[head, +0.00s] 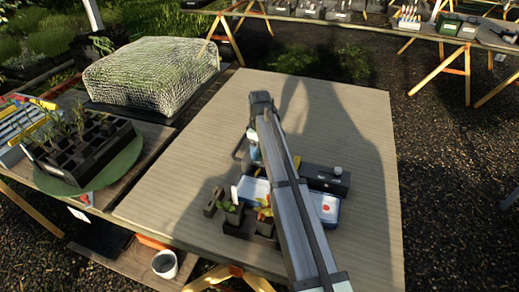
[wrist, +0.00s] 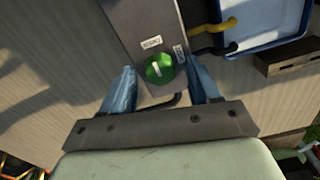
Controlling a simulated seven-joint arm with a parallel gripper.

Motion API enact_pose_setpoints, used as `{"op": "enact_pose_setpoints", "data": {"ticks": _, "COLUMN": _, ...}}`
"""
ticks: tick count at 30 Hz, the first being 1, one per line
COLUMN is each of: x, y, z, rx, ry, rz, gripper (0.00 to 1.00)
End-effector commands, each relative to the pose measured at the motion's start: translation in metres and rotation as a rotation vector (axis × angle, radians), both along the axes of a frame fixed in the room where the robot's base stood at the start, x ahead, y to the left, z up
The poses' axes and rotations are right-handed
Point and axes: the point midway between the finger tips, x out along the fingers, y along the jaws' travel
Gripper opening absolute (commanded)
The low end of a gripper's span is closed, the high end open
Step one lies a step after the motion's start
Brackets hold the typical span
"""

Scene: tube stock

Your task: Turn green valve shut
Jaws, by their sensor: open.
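The green valve (wrist: 160,69) is a round knob with a pale line across it, on the face of a dark grey box (wrist: 145,18) in the wrist view. Two small white labels (wrist: 152,42) sit beside it, too small to read surely. My gripper (wrist: 161,78) is open, with one blue finger on each side of the valve. Gaps show between the fingers and the knob; I cannot tell how far above it they are. In the head view the dark box (head: 325,181) shows partly behind my arm, and the valve is hidden.
A blue-rimmed tray (wrist: 270,22), yellow and black hooked parts (wrist: 212,27) and a brown wooden block (wrist: 288,57) lie right of the valve. In the head view, seedling pots (head: 232,215) stand near the arm. The table's (head: 350,110) far side is clear.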

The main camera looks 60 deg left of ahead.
Motion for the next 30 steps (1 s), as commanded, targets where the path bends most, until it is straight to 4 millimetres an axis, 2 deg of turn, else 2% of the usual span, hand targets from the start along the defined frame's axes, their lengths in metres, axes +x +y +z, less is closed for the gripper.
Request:
{"op": "enact_pose_setpoints", "data": {"ticks": 8, "x": 0.0, "y": 0.0, "z": -0.0011, "rx": 0.0, "ry": 0.0, "rz": 0.0, "gripper": 0.61}}
{"op": "enact_pose_setpoints", "data": {"ticks": 25, "x": 0.0, "y": 0.0, "z": -0.0009, "rx": 0.0, "ry": 0.0, "rz": 0.0, "gripper": 0.07}}
{"op": "enact_pose_setpoints", "data": {"ticks": 30, "x": 0.0, "y": 0.0, "z": -0.0008, "rx": 0.0, "ry": 0.0, "rz": -0.006, "gripper": 0.05}}
